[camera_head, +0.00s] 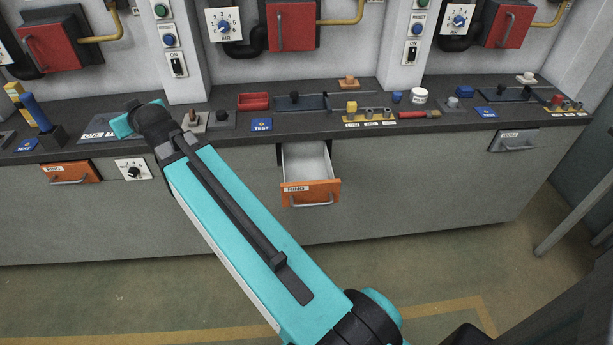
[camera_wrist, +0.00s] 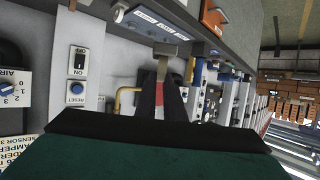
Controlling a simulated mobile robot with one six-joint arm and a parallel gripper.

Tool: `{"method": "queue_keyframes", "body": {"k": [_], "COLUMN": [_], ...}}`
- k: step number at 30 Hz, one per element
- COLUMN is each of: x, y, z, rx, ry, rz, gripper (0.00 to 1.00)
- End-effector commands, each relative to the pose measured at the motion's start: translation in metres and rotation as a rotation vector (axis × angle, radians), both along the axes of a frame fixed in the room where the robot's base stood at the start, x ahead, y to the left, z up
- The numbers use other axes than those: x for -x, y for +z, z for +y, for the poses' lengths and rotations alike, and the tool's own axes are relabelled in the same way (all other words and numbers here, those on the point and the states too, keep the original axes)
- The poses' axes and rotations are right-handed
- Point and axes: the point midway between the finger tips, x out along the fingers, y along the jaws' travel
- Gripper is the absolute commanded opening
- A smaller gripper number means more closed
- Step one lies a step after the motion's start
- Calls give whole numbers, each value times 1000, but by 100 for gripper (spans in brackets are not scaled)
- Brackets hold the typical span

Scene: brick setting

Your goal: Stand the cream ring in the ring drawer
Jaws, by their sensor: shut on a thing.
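The ring drawer (camera_head: 310,193) has an orange front with a RING label. It is pulled out below the middle of the bench, and its pale inside looks empty. In the wrist view, the dark fingers of my gripper (camera_wrist: 165,82) are shut on a small pale grey-tan piece (camera_wrist: 165,48) at their tips. This looks like the cream ring, but no round outline or hole shows. In the head view, my arm reaches to the bench left of the drawer, and the gripper and held piece are hidden there.
The dark bench top (camera_head: 225,142) carries a red tray (camera_head: 254,101), blue TEST blocks (camera_head: 262,125) and a yellow rack (camera_head: 368,119). Another orange drawer (camera_head: 68,173) is at the left. Red wall boxes (camera_head: 291,25) hang behind. Floor in front is clear.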

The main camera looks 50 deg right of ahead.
Motion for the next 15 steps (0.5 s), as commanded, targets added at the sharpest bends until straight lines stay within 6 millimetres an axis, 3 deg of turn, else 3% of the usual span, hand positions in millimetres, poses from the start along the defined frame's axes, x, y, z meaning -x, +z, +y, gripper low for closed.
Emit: {"method": "queue_keyframes", "body": {"k": [6,15], "x": [6,20], "y": [-32,-68], "z": [-56,-123], "rx": [-2,-3], "ry": [-3,32], "rz": [1,0], "gripper": [0,0]}}
